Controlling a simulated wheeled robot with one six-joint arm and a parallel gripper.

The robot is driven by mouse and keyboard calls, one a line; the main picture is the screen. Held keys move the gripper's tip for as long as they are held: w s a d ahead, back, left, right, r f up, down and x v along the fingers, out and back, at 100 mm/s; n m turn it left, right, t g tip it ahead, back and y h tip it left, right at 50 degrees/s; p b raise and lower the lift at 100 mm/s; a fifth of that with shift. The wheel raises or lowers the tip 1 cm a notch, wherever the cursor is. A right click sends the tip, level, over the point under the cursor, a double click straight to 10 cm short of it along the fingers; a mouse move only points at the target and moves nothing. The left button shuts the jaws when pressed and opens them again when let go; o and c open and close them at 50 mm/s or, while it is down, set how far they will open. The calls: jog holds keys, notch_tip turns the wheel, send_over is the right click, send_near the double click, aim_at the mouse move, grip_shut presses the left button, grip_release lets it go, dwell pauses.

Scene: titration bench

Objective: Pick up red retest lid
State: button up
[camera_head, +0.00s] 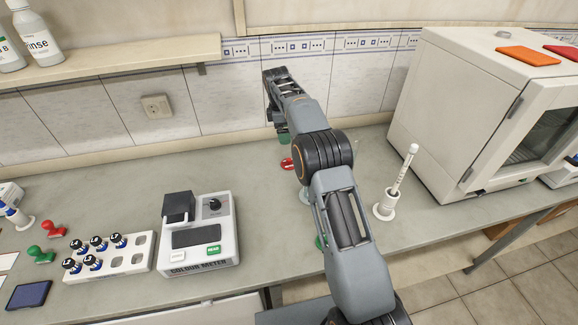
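A small red round piece (287,164), which looks like the red lid, lies on the bench near the wall, just left of my arm's elbow. My arm covers part of the area around it. My gripper (272,115) is at the far end of my arm, close to the tiled wall, above and beyond the red piece and apart from it. Its fingers are small and partly hidden, so I cannot tell whether they are open or shut. A green item (284,138) shows just below the gripper; I cannot tell whether they touch.
A colour meter (203,255) and a rack of dark-capped vials (137,262) stand left. Red (53,229) and green (40,254) stamp-like items lie beyond. A white holder (384,207) and a cabinet (450,110) with orange (528,55) and red flat pieces (566,51) stand right.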

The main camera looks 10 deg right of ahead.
send_over(289, 159)
jog(key=f, duration=0.8)
jog(key=shift+w+a+f, duration=0.15)
jog(key=shift+a+f, duration=0.1)
jog(key=shift+d+f+p, duration=0.15)
jog(key=shift+f+p, duration=0.2)
jog(key=shift+f, duration=1)
jog(key=shift+d+f+p, duration=0.1)
jog(key=shift+f+p, duration=0.2)
jog(key=shift+f, duration=1.05)
